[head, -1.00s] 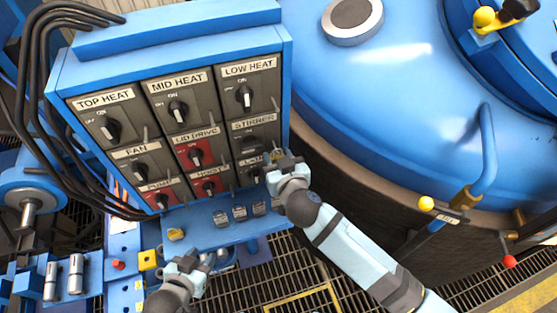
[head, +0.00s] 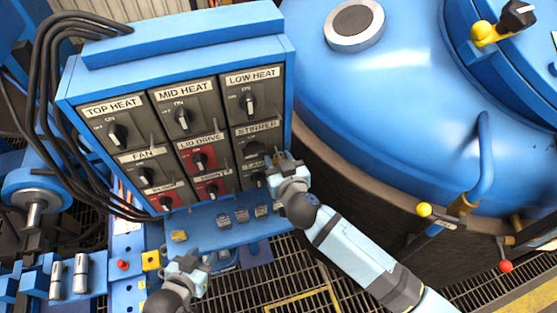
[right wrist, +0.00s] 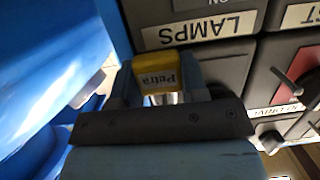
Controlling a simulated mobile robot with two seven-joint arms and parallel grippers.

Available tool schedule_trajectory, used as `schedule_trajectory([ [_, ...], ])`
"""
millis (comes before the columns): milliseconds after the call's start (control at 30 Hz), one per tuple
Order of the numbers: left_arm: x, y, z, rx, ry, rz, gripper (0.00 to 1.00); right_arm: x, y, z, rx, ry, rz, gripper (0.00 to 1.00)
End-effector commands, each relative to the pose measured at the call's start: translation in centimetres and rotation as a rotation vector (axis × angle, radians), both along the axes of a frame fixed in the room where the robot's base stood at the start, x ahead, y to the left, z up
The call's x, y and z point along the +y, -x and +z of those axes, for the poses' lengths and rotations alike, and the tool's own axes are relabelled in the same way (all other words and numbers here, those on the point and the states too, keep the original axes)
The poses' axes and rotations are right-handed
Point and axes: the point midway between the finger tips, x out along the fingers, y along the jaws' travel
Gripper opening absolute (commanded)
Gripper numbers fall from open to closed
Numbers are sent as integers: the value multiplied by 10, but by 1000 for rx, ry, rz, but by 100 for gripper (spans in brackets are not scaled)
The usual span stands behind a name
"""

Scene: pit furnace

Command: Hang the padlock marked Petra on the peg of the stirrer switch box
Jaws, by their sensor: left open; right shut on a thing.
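The yellow padlock marked Petra (right wrist: 165,66) is between the fingers of my right gripper (right wrist: 160,88) in the right wrist view, its label facing the camera. In the head view my right gripper (head: 281,163) is at the panel's lower right edge, beside the lamps box and below the stirrer switch box (head: 253,144). The stirrer box has a label above a dark knob; its peg is hard to make out. My left gripper (head: 187,266) is open below the panel's shelf, apart from the padlock.
The shelf (head: 205,236) under the panel holds a yellow padlock (head: 179,236) and several grey ones. The lamps box (right wrist: 195,35) is close above the padlock in the wrist view. The blue furnace (head: 400,110) stands right of the panel. Black cables run down its left.

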Motion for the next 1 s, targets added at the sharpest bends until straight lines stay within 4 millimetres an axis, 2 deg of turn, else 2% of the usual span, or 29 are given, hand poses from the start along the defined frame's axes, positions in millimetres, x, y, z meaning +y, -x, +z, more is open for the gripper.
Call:
schedule_trajectory([
  [67,0,0,0,0,0,0,43,0,0,0,-1,0,0,15],
  [100,0,0,0,0,0,0,43,0,0,0,-1,0,0,47],
  [200,0,0,0,0,0,0,43,0,0,0,-1,0,0,70],
  [467,0,-1,2,-4,1,0,43,0,0,0,0,0,0,70],
  [633,0,-1,4,-5,1,0,43,-5,12,3,0,1,1,70],
  [767,0,-1,7,-5,1,0,43,-13,35,7,0,2,2,70],
  [1000,0,-1,10,-5,1,0,43,-32,86,18,2,1,2,70],
])
